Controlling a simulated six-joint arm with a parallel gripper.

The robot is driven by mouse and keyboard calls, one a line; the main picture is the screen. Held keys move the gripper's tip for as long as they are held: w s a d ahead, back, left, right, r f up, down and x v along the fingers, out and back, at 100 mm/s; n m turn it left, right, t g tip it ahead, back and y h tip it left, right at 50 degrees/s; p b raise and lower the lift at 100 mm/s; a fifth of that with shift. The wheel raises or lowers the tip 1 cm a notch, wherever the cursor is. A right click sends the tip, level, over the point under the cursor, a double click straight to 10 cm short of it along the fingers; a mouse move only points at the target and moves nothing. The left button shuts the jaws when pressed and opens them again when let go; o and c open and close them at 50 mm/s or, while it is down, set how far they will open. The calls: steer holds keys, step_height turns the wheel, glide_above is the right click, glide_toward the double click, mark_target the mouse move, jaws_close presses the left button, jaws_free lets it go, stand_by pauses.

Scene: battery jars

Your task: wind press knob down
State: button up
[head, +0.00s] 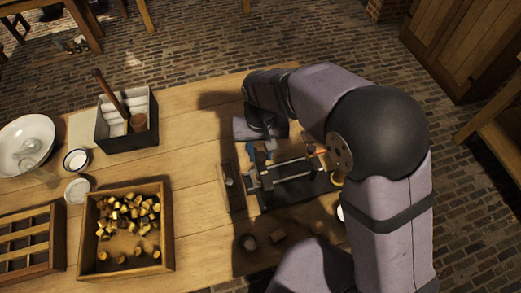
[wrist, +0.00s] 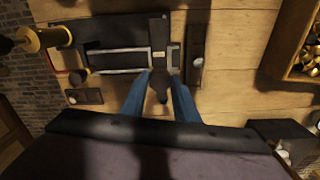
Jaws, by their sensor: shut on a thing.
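The press (head: 292,170) is a dark board with pale metal rails on the wooden table, partly hidden by my arm in the head view. It also shows at the top of the wrist view (wrist: 115,60), with a dark crossbar (wrist: 159,40) over the rails. My gripper (wrist: 161,80) has two blue fingers at the crossbar's near end. They are closed around the dark press knob (wrist: 159,86), which shows between them. In the head view my gripper (head: 260,149) is over the press's left end, and the knob cannot be made out there.
A wooden tray (head: 85,233) of yellowish pieces stands left of the press. Behind it are a dark box (head: 128,140) with white rolls and a white bowl (head: 27,135). A yellow spool (wrist: 45,40) is at the wrist view's left.

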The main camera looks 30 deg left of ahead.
mark_target(261, 155)
steer(key=m, duration=0.4)
steer(key=shift+w+r+m+p, duration=0.1)
steer(key=shift+m+p, duration=0.2)
steer(key=shift+a+m, duration=0.1)
steer(key=shift+m, duration=1.9)
steer(key=o, duration=1.1)
steer(key=shift+c, duration=0.2)
steer(key=shift+r+b, duration=0.9)
steer(key=shift+r, duration=2.75)
